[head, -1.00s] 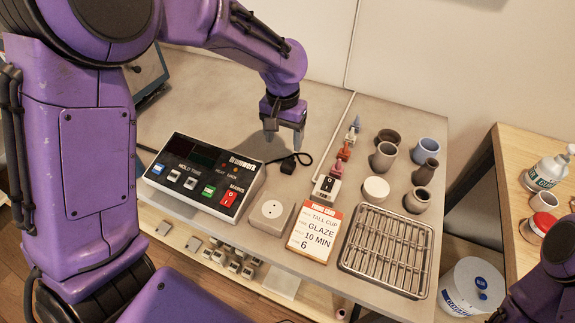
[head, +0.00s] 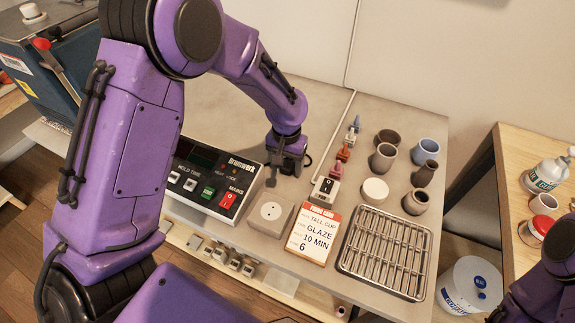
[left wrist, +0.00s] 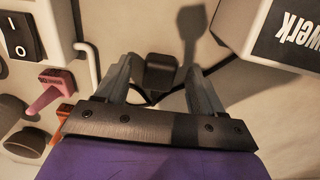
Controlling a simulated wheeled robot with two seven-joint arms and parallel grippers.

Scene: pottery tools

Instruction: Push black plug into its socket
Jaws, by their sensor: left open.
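The black plug (left wrist: 160,72) lies on the table with its dark cable trailing from it. In the left wrist view it sits between the two fingers of my open left gripper (left wrist: 157,80), with gaps on both sides. In the head view my left gripper (head: 285,174) points down over the plug's spot and largely hides it. The socket (head: 270,213) is a light grey block with a round face, a little nearer the front edge than the gripper. My right gripper is out of view; only part of my right arm shows at the lower right.
The controller box (head: 213,183) stands left of the socket. Several small pots and a white round lid (head: 375,189) stand beyond.

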